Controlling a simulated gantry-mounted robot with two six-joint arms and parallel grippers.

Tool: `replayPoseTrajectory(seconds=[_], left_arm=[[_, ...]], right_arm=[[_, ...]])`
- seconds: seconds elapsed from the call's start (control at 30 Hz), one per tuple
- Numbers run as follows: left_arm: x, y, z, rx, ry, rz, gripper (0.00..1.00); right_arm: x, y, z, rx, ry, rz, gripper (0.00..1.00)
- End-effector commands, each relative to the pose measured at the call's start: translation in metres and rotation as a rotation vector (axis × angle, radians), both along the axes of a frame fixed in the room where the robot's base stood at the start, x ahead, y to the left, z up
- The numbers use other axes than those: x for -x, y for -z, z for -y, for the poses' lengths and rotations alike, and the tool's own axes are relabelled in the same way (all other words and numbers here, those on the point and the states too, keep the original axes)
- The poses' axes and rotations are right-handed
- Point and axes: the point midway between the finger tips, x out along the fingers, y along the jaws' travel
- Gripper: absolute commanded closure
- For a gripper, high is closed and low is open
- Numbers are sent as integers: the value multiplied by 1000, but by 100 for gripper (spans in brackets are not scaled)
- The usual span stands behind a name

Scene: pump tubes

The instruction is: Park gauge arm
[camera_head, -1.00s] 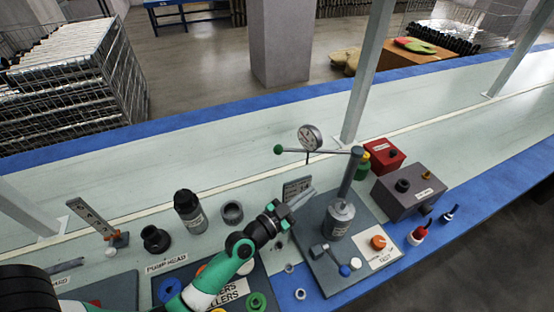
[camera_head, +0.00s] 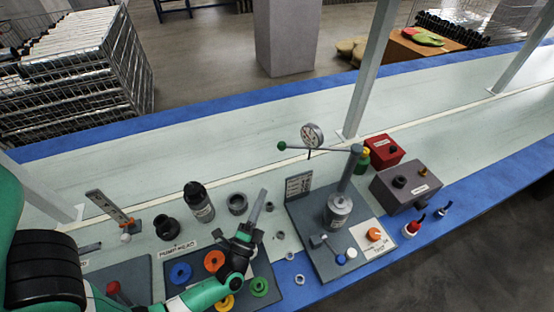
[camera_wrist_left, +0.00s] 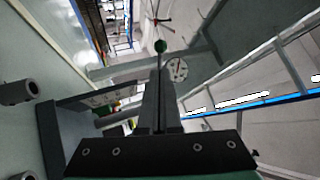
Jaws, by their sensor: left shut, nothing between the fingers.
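The gauge arm (camera_head: 325,148) is a thin rod on top of a grey post (camera_head: 350,172) that stands on a dark test plate (camera_head: 300,217). The rod points left and ends in a green knob (camera_head: 281,146), with a round white dial gauge (camera_head: 312,136) on it. My left gripper (camera_head: 262,196) is shut and empty, left of the test plate and below the knob in the head view. In the left wrist view the fingers (camera_wrist_left: 159,80) are together, with the green knob (camera_wrist_left: 160,46) just past their tips and the dial (camera_wrist_left: 179,68) to its right. My right gripper is not in view.
A red box (camera_head: 384,151) and a grey box (camera_head: 407,186) stand right of the post.

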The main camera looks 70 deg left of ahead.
Motion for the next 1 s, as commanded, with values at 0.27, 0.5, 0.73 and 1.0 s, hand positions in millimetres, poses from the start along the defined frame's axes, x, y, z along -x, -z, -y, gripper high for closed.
replayPoseTrajectory(seconds=[0.27, 0.5, 0.73, 1.0], left_arm=[[-37, -20, -39, -2, -3, 8, 100], [-68, -38, -69, -1, -2, 6, 100], [-81, -47, -81, 1, 1, 3, 100], [-82, -48, -81, 1, 1, 3, 100]], right_arm=[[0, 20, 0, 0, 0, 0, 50], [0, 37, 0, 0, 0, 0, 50], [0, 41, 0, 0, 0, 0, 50], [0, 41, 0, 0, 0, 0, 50]])
